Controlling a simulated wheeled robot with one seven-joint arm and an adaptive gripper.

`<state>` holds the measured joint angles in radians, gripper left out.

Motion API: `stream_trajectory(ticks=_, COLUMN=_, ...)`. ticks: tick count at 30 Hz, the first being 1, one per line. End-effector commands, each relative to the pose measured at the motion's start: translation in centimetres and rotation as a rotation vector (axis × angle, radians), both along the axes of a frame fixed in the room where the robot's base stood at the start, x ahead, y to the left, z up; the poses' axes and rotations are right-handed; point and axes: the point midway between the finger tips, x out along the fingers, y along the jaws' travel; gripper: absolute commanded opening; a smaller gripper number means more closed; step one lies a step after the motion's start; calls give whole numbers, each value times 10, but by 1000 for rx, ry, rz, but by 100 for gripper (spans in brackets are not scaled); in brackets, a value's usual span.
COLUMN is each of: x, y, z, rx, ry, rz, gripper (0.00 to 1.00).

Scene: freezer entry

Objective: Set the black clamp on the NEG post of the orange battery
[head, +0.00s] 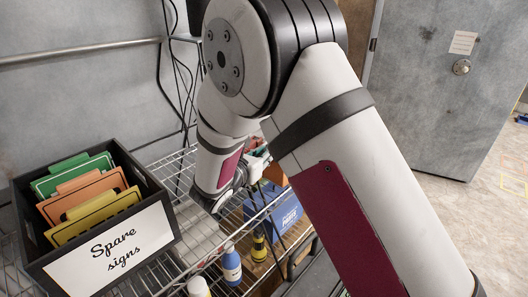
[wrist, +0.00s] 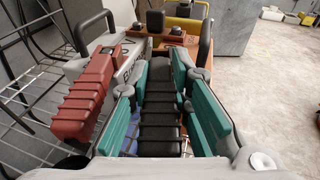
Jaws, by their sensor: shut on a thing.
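My gripper (wrist: 161,76) has teal pads and is shut on the black clamp (wrist: 161,112), whose ribbed handle lies between the pads in the wrist view. The clamp points away toward the orange battery (wrist: 176,41), which shows only in part beyond the fingertips with dark post-like parts on top. I cannot read which post is NEG. I cannot tell whether the clamp's jaws touch a post. A red clamp (wrist: 88,97) with a ribbed handle sits left of my gripper, close to the battery. In the head view my arm hides most of the battery (head: 273,172) and the clamps.
A black bin of spare signs (head: 105,240) stands on the wire shelf (head: 188,205) at left. A blue parts box (head: 284,213) and bottles, one blue (head: 231,266), sit near the arm. A grey door (head: 450,90) and open floor lie to the right.

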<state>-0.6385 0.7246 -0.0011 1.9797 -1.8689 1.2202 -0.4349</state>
Motion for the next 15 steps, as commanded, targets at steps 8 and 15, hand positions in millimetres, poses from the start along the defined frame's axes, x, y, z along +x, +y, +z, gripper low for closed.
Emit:
stream_trajectory(ticks=8, x=0, y=0, z=-6, rx=-1, ry=0, rz=0, gripper=0)
stream_trajectory(ticks=15, x=0, y=-1, z=-5, rx=-1, ry=-1, rz=-2, gripper=42)
